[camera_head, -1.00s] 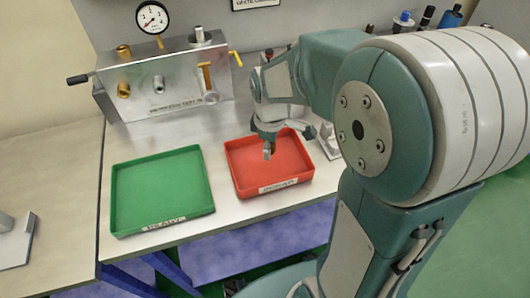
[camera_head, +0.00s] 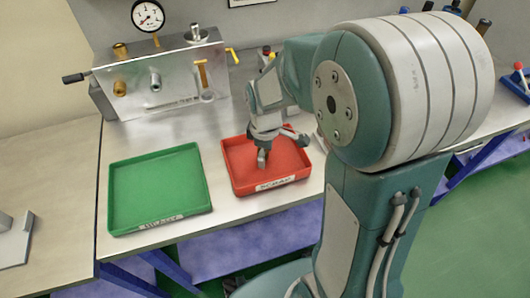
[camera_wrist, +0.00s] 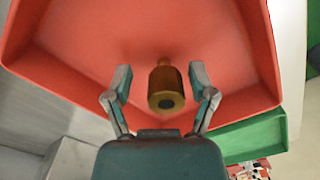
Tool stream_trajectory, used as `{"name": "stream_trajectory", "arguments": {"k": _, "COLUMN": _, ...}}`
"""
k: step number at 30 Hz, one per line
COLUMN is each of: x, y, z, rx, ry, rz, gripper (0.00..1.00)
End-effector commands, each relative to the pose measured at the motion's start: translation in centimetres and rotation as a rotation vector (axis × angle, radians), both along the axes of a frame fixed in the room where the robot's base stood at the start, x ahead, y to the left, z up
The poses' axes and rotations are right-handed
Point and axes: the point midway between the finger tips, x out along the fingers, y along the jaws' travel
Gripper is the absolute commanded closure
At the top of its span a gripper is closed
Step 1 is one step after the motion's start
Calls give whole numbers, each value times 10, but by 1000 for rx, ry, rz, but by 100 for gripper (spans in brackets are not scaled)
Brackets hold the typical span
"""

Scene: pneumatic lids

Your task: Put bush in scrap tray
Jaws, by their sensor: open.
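The red scrap tray (camera_head: 295,163) lies on the bench, with a white label on its front wall. Its red floor (camera_wrist: 90,35) fills much of the wrist view. My gripper (camera_head: 262,160) points down into the tray. In the wrist view, its two fingers (camera_wrist: 160,78) are spread open. The brass bush (camera_wrist: 166,88) is between them, with a gap on each side. The bush is against the red of the tray; I cannot tell whether it touches the floor. In the head view, the bush is hidden by my gripper.
An empty green tray (camera_head: 160,190) lies left of the red one. A metal test block (camera_head: 160,82) with a gauge (camera_head: 148,16), brass fittings and a yellow lever stands behind. A holder with red and blue tops (camera_head: 518,75) is at the far right.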

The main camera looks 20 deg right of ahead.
Motion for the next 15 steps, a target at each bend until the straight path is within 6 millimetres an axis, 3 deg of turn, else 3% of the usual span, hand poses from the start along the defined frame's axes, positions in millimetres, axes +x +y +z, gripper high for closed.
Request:
{"name": "stream_trajectory", "arguments": {"k": 7, "x": 1, "y": 0, "z": 14, "rx": 0, "ry": -4, "rz": 0, "gripper": 27}}
{"name": "stream_trajectory", "arguments": {"k": 15, "x": 2, "y": -1, "z": 69, "rx": 1, "ry": -6, "rz": 0, "gripper": 27}}
